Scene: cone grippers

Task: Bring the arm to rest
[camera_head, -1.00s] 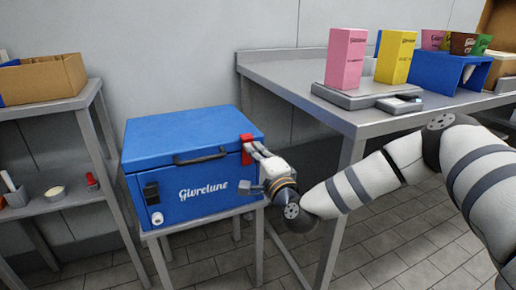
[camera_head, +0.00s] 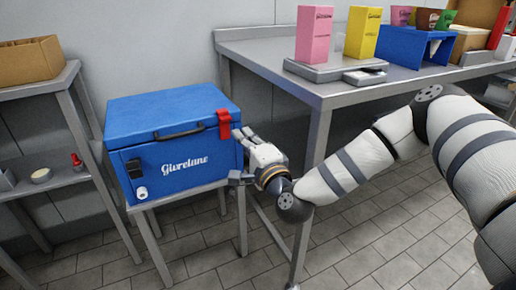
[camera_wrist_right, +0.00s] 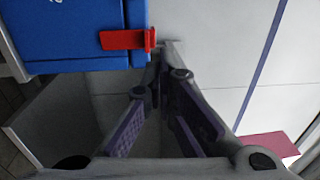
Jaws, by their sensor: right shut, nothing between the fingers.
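My right gripper (camera_head: 239,133) is shut and empty, just right of the blue cooler box (camera_head: 150,115). Its fingers also show in the wrist view (camera_wrist_right: 165,62), their tips together. The box's lid is down, and a red latch (camera_head: 224,124) sits at its right front corner. In the wrist view the red latch (camera_wrist_right: 125,40) is left of the fingertips, with a small gap between. My right arm stretches in from the right, in front of the table. My left gripper is out of view.
The box stands on a small metal stand (camera_head: 180,190). A steel table (camera_head: 275,75) at right bears a scale (camera_head: 320,72) with pink (camera_head: 313,35) and yellow (camera_head: 362,32) cartons. A metal shelf (camera_head: 40,88) with a cardboard box (camera_head: 25,60) is at left. The tiled floor (camera_head: 345,245) in front is clear.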

